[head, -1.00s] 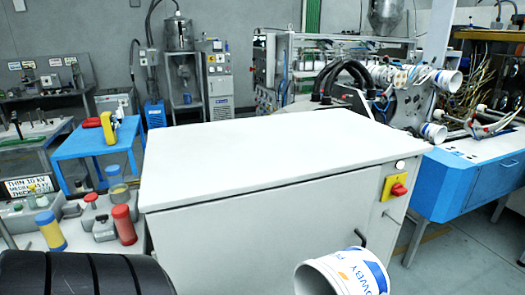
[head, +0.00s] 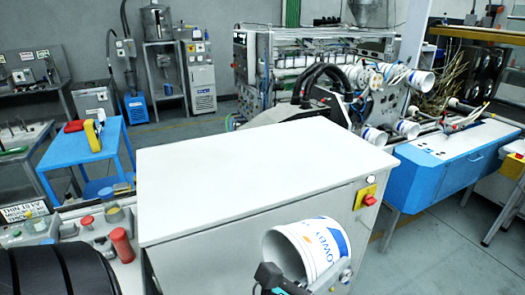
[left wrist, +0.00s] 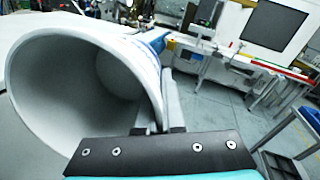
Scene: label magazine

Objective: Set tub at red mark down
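The white tub (head: 330,240) with blue lettering lies tilted in front of the cabinet, its open mouth facing left in the head view. My left gripper (head: 277,278) is at the tub's lower left in that view. In the left wrist view, the tub (left wrist: 60,75) fills the left side. The gripper (left wrist: 158,122) has one finger inside and one outside the tub's wall, pinching it near the rim. The tub appears held in the air. I cannot make out a red mark on the cabinet's top. My right gripper is not in view.
The grey cabinet (head: 250,175) has a bare, flat top. A red knob (head: 370,200) on a yellow plate sticks out of its side. A blue machine table (head: 425,180) stands to the right, with open floor (head: 420,240) in front. A red cylinder (head: 122,245) stands at left.

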